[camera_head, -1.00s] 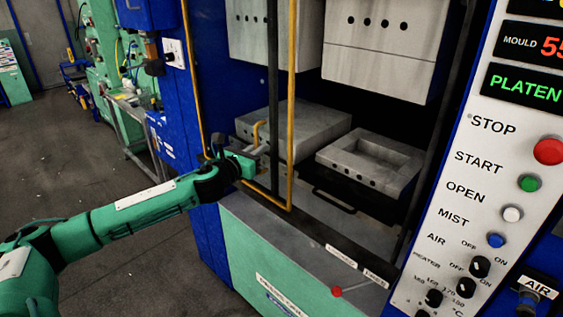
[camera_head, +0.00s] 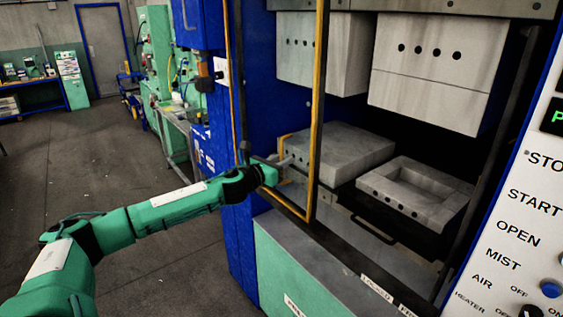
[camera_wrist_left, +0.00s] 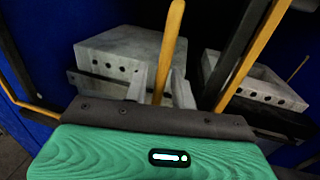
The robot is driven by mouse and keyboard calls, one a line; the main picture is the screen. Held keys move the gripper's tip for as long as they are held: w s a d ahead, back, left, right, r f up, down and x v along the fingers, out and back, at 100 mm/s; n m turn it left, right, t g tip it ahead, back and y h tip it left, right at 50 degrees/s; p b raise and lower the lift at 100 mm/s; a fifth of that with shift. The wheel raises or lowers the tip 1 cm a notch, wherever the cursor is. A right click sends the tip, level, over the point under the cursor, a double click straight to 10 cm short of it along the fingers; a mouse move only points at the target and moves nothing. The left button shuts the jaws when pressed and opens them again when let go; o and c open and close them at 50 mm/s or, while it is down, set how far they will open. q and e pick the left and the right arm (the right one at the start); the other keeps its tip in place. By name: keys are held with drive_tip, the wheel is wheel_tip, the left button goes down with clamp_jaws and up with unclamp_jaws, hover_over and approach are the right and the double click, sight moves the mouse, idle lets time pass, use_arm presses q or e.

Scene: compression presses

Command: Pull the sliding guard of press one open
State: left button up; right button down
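The sliding guard (camera_head: 319,95) of the press is a yellow-edged frame at the left of the press opening. Its small yellow handle (camera_head: 281,146) sticks out from the guard. In the left wrist view the handle (camera_wrist_left: 170,45) stands as a yellow bar between my two grey fingers. My left gripper (camera_head: 284,162) is at the handle, with its fingers closed about it; the exact contact is hard to see. My right gripper is in neither view.
Behind the guard are a grey mould block (camera_head: 340,150) and an open mould (camera_head: 425,187), below upper blocks (camera_head: 435,70). A control panel (camera_head: 510,240) stands at the right. Grey floor (camera_head: 120,150) is free at the left, with green machines (camera_head: 157,60) beyond.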

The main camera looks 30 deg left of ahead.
use_arm(q)
drive_tip(key=s+a+b, duration=0.1)
drive_tip(key=s+b, duration=1)
drive_tip(key=s, duration=0.2)
drive_tip(key=shift+s+a+b, duration=0.25)
drive_tip(key=shift+s+b, duration=0.1)
drive_tip(key=shift+b, duration=0.05)
idle(0.7)
